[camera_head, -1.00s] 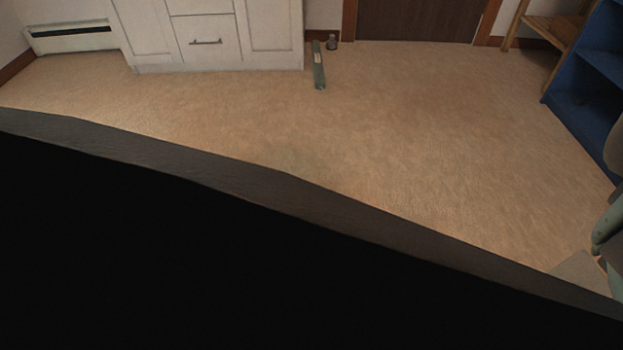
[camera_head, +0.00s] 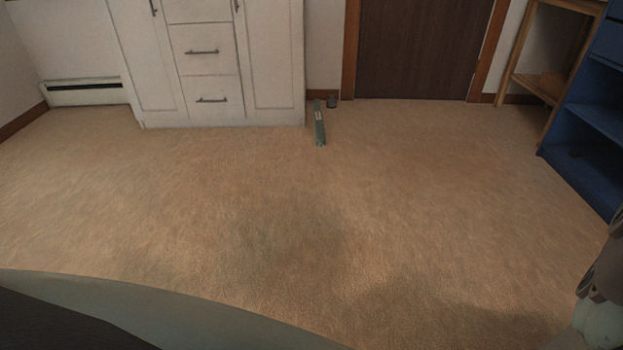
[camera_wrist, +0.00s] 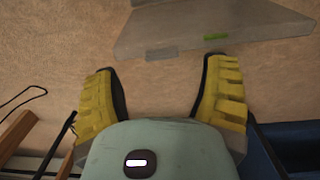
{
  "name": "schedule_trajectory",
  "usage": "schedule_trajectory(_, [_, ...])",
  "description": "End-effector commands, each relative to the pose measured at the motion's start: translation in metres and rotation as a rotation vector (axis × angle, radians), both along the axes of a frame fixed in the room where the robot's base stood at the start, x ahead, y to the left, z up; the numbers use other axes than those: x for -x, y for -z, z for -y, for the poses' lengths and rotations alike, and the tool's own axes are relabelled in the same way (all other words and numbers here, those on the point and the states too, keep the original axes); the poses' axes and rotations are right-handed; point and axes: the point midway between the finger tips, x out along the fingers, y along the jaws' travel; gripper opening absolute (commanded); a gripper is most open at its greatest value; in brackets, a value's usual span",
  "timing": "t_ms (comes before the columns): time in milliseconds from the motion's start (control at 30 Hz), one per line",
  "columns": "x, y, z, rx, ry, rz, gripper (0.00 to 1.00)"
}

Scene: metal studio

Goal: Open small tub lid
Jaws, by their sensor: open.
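In the head view, a white cabinet (camera_head: 210,70) stands at the back wall, beside a brown door (camera_head: 415,50). Blue shelves (camera_head: 590,125) stand at right. The middle floor is clear.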

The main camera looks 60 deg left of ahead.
Motion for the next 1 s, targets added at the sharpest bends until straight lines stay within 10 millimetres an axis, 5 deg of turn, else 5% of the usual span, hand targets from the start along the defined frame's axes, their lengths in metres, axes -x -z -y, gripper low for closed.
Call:
schedule_trajectory(400, [-0.005, -0.066, -0.001, 0.002, -0.006, 0.005, 0.73])
schedule_trajectory(1000, [-0.004, -0.074, -0.001, 0.001, -0.005, 0.000, 0.73])
